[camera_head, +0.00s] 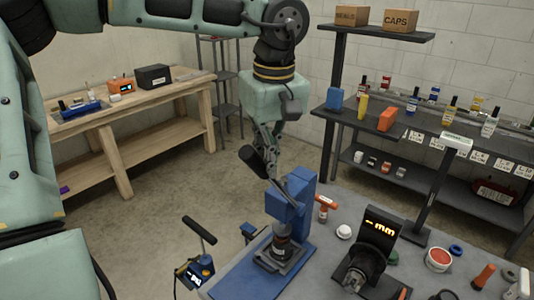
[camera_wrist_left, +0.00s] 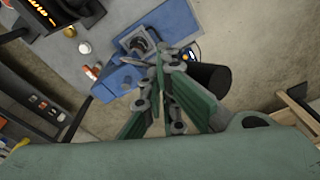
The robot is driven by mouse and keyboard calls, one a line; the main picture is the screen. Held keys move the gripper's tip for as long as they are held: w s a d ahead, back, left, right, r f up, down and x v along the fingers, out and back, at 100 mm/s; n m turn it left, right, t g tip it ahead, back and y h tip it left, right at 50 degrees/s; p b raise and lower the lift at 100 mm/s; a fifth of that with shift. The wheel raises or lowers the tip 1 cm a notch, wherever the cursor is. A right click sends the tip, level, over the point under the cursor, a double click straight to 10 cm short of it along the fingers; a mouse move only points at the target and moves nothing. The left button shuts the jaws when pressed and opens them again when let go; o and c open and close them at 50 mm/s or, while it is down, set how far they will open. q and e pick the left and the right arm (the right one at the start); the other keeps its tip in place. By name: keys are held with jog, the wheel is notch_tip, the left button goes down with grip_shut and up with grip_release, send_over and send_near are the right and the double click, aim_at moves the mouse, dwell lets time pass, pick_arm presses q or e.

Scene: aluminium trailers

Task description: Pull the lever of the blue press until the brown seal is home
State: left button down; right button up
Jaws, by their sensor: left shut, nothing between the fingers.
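The blue press (camera_head: 290,205) stands on a blue base at the near left of the grey bench. Its lever has a black grip (camera_head: 252,160) sticking up to the left. My left gripper (camera_head: 267,165) points down above the press, shut and empty, close beside the lever. In the left wrist view the shut fingers (camera_wrist_left: 160,65) lie between the blue press body (camera_wrist_left: 120,80) and the black grip (camera_wrist_left: 210,77). I cannot tell whether they touch the lever. A dark round part sits under the ram; the brown seal cannot be made out clearly. My right gripper is out of view.
A black gauge with an orange display (camera_head: 380,232) stands right of the press. Shelves (camera_head: 440,125) stand behind the bench.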

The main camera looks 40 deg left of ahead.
pick_arm(q)
jog(key=s+d, duration=0.1)
jog(key=d+r, duration=0.1)
jog(key=shift+s+d+r, duration=0.1)
jog(key=shift+s+d, duration=0.25)
jog(key=shift+d, duration=0.05)
jog(key=shift+r, duration=0.1)
notch_tip(320, 180, up, 12)
jog(key=d, duration=0.1)
jog(key=shift+s, duration=0.25)
jog(key=shift+s, duration=0.1)
dwell(0.4)
